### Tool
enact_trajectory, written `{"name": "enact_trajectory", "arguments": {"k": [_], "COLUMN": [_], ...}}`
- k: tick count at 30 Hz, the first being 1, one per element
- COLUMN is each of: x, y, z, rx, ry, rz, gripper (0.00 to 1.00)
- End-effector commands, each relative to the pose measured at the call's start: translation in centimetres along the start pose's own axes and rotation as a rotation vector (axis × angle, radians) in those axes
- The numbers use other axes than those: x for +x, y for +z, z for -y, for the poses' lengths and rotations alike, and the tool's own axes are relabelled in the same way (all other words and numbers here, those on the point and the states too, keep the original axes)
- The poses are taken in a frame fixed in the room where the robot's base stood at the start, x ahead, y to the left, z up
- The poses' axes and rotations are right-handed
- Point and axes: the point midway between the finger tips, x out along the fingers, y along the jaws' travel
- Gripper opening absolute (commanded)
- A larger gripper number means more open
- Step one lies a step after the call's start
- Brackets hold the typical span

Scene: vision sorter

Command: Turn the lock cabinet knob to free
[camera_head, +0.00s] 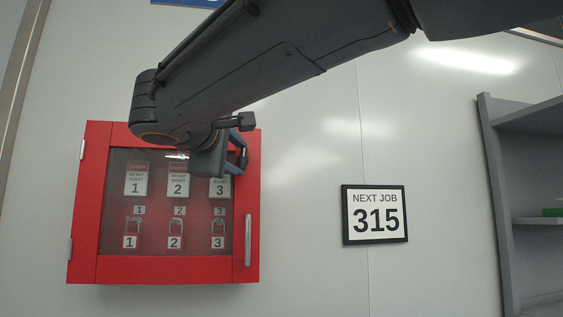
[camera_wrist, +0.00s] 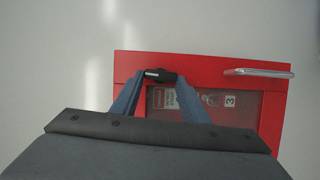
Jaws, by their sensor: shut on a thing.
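The red lock cabinet (camera_head: 88,215) hangs on the wall at the left of the head view, its glass door closed. Its small black knob (camera_wrist: 161,76), with a pale mark toward its left end, shows in the wrist view on the red door frame. My gripper (camera_head: 241,152) is at the upper right of the cabinet in the head view, where it hides the knob. In the wrist view, its blue-grey fingers are shut on the knob, one at each end. The knob's long side lies roughly in line with the silver door handle (camera_wrist: 259,72).
Padlocks (camera_head: 175,236) and tags numbered 1 to 3 hang behind the glass. A framed sign (camera_head: 376,215) reading "NEXT JOB 315" is on the wall to the right. A grey shelf (camera_head: 497,200) stands at the far right. The wall between is otherwise bare.

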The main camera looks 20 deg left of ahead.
Motion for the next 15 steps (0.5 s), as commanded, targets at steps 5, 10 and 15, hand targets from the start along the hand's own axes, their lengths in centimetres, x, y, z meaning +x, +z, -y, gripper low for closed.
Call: {"name": "enact_trajectory", "arguments": {"k": [5,10,15], "x": [-0.01,0.0,0.0], "y": [-0.02,-0.01,-0.01], "z": [0.08,0.07,0.06], "rx": [-0.008,-0.008,-0.008], "ry": [0.002,0.002,0.002], "rz": [0.0,0.0,0.0], "gripper": [0.18,0.18,0.52]}}
